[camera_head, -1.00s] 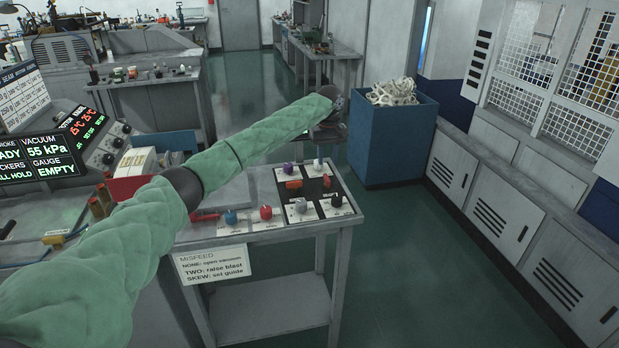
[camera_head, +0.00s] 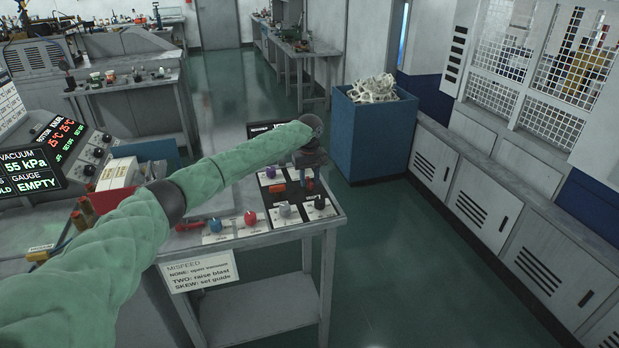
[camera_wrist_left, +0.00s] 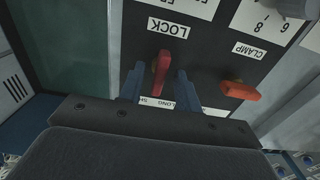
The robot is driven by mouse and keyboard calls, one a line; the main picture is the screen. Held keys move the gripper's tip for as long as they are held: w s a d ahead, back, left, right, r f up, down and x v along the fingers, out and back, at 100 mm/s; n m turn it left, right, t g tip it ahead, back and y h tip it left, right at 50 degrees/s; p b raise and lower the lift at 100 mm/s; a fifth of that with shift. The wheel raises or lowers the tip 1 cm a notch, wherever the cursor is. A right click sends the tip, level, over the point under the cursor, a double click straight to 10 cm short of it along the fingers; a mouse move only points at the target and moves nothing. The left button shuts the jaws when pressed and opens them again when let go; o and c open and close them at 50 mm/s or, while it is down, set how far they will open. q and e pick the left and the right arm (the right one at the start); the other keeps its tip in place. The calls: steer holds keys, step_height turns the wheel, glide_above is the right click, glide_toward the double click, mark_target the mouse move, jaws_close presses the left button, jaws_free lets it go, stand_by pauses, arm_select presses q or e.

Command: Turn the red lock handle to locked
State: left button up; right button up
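The red lock handle (camera_wrist_left: 161,75) shows in the left wrist view below the upside-down LOCK label (camera_wrist_left: 168,28). It runs roughly up and down in that picture, its lower end towards a partly hidden label strip. My left gripper (camera_wrist_left: 160,88) has one blue finger on each side of the handle; the fingers are apart, and I cannot tell whether either touches it. In the head view my left gripper (camera_head: 303,180) points down over the black control panel (camera_head: 292,196) and mostly hides the lock handle. My right gripper is not in view.
The orange clamp handle (camera_wrist_left: 240,90) is close beside the lock handle and also shows in the head view (camera_head: 277,187). Several knobs, including a red one (camera_head: 250,218) and a blue one (camera_head: 215,226), stand nearer. A blue bin (camera_head: 370,135) stands behind; the floor at right is clear.

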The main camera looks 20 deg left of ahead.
arm_select(q)
steer(key=shift+c, duration=0.2)
jaws_close()
